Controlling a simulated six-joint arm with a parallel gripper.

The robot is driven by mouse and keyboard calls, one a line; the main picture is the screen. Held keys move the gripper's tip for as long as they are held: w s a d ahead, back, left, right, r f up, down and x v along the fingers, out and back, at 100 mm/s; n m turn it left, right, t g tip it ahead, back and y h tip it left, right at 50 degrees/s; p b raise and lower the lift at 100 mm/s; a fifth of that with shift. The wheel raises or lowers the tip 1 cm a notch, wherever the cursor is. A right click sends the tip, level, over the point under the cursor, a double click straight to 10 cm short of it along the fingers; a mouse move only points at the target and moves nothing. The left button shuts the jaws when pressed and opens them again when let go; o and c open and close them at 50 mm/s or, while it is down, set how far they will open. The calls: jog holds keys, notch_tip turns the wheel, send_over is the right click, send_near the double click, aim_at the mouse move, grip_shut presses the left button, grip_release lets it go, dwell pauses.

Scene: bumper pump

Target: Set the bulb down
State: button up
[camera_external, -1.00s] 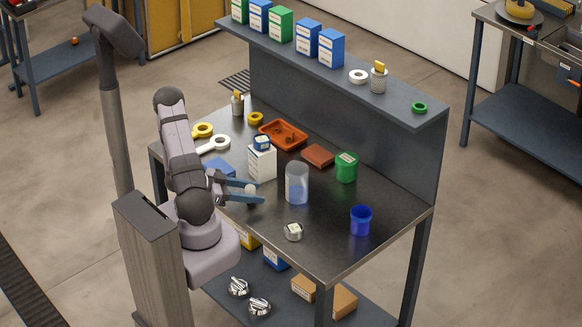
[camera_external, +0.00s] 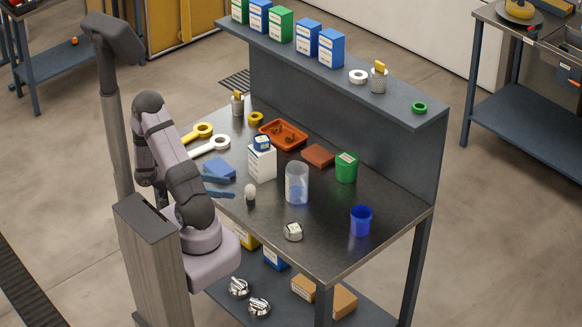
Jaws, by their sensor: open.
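The bulb (camera_external: 250,192), small with a pale rounded top and a darker lower end, stands upright on the dark workbench (camera_external: 330,246) near its front edge. My gripper (camera_external: 235,187) is open, with its two blue fingers to the left of the bulb. The fingers look clear of the bulb, with nothing between them.
A clear jar (camera_external: 297,184) stands right of the bulb, and a white box (camera_external: 262,164) stands behind it. A blue item (camera_external: 220,169) lies behind my fingers. A small metal part (camera_external: 293,232) and a blue cup (camera_external: 361,220) are further right, with free bench between them.

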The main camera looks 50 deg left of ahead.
jog(key=shift+v, duration=1.05)
